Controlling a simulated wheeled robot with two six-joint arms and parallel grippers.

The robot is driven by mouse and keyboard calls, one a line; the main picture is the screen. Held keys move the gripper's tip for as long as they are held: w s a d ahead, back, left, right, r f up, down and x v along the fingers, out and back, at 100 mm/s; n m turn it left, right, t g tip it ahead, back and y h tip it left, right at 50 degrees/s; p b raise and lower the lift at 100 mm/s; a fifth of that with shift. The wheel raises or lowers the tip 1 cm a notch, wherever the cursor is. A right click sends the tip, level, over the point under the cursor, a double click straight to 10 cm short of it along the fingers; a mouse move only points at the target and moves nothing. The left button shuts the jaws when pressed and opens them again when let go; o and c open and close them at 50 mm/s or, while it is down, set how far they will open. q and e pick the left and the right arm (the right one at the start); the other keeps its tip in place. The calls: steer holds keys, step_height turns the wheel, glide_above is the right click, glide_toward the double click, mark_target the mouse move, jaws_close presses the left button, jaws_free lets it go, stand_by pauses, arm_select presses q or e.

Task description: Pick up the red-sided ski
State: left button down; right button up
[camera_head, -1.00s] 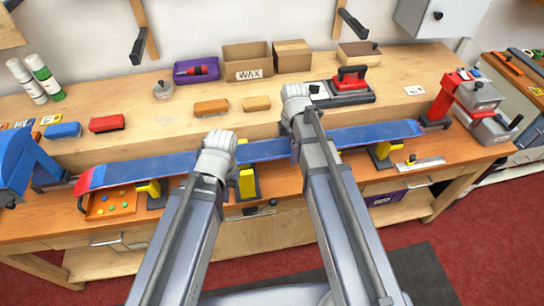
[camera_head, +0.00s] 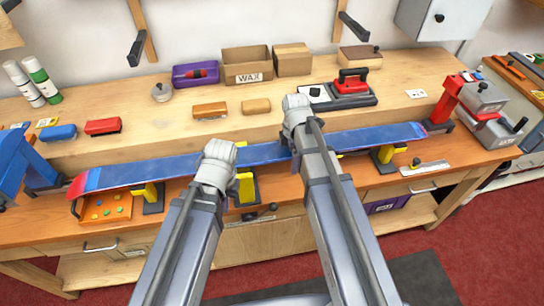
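The red-sided ski (camera_head: 150,171) is a long blue board with a red left tip. It lies lengthwise along the bench, above yellow-and-black supports. My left gripper (camera_head: 219,165) is over the ski left of its middle; my own wrist hides its fingers. My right gripper (camera_head: 295,145) is by the ski right of its middle, mostly covered by my arm. I cannot tell whether either gripper is open or shut, or touches the ski. My arms hide parts of the ski.
A blue vise (camera_head: 22,160) stands at the left end and a red-and-grey vise (camera_head: 450,100) at the right. A wax box (camera_head: 247,66), a red iron (camera_head: 352,82) and brushes (camera_head: 103,126) stand behind the ski. An orange tray (camera_head: 105,207) lies below its left end.

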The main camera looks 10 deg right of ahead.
steer(key=c, duration=0.4)
steer(key=shift+o, duration=0.2)
steer(key=shift+r, duration=0.15)
step_height(320, 180, up, 10)
steer(key=p, duration=1)
steer(key=shift+r+p, duration=1.4)
steer(key=shift+p, duration=0.15)
steer(key=shift+w, duration=0.1)
